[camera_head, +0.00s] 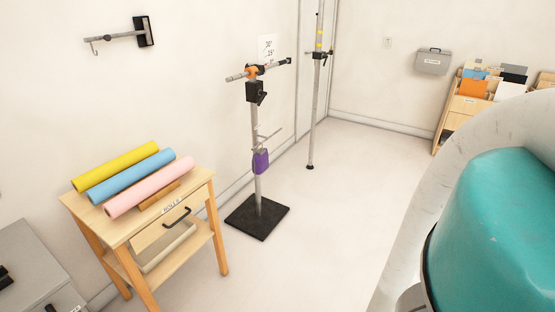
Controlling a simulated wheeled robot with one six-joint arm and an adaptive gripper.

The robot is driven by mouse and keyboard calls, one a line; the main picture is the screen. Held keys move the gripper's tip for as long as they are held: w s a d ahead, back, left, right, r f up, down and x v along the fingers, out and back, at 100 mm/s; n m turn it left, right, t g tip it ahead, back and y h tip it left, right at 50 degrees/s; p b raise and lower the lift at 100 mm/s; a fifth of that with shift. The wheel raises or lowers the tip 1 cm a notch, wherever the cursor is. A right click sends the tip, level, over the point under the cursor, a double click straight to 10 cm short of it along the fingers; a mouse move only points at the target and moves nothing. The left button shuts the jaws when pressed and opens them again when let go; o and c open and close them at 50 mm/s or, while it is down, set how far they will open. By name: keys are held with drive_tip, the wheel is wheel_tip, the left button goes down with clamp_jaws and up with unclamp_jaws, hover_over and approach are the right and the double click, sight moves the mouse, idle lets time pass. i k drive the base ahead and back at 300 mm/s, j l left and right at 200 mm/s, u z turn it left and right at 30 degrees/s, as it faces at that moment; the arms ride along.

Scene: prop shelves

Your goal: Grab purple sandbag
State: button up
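The purple sandbag (261,161) is small and hangs partway up a grey metal stand (257,190), by a short side rod. The stand rises from a square black base (258,217) on the floor, in the middle of the head view. My gripper is not in view. Only a large part of my arm, white with a teal cap, fills the lower right, apart from the sandbag in the picture.
A wooden table (137,222) with yellow, blue and pink rolls (150,190) stands left of the stand. A grey cabinet (30,265) is at lower left. A second pole (315,110) stands behind. A wooden rack (462,105) is at far right. The floor (330,215) right of the stand is clear.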

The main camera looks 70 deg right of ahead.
sight(260, 162)
drive_tip(key=z, duration=1.6)
drive_tip(key=i+l+u, duration=0.25)
drive_tip(key=i, duration=0.3)
drive_tip(key=i+l+u, duration=0.3)
drive_tip(key=i, duration=0.25)
drive_tip(key=i+l+u, duration=0.25)
drive_tip(key=i+l, duration=0.2)
drive_tip(key=i+l+u, duration=0.15)
drive_tip(key=i, duration=0.35)
drive_tip(key=i+l+u, duration=0.15)
drive_tip(key=i+l, duration=0.2)
drive_tip(key=i, duration=0.15)
